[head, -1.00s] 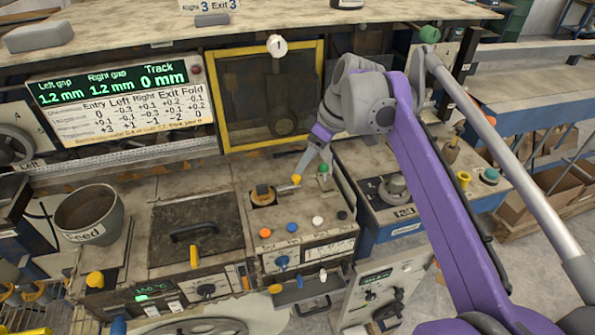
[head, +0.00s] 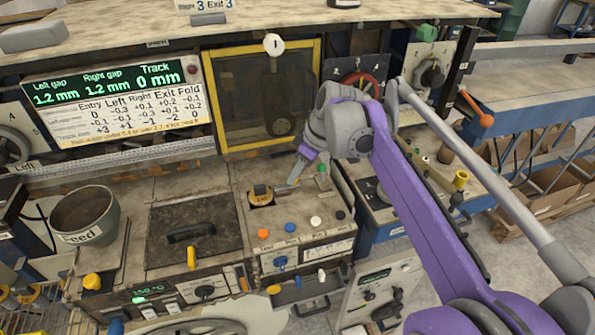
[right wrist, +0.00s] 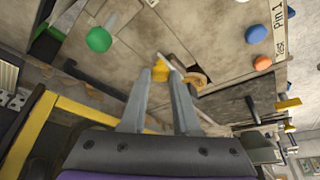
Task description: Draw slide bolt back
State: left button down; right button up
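The slide bolt sits on top of the middle machine block, with a brass-coloured collar (head: 261,192) over a dark slot. In the right wrist view its thin rod and yellow knob (right wrist: 160,70) lie at my fingertips. My right gripper (head: 293,181) is low over the block top, just right of the collar. In the right wrist view my right gripper (right wrist: 160,78) has its two grey fingers apart, with the knob between their tips. I cannot tell whether the fingers touch the knob. In the head view the gripper hides the knob. My left gripper is not in view.
A green button (head: 322,169) stands close to the right of the gripper. Orange, blue and white buttons (head: 315,220) line the block's front. A yellow-framed window (head: 232,146) stands behind. A black-handled lid (head: 170,222) and grey feed pot (head: 87,219) are to the left.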

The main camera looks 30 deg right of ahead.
grip_shut()
dwell(0.9)
jog(key=shift+a+r, duration=0.1)
jog(key=o, duration=0.7)
grip_release()
jog(key=shift+o, duration=0.5)
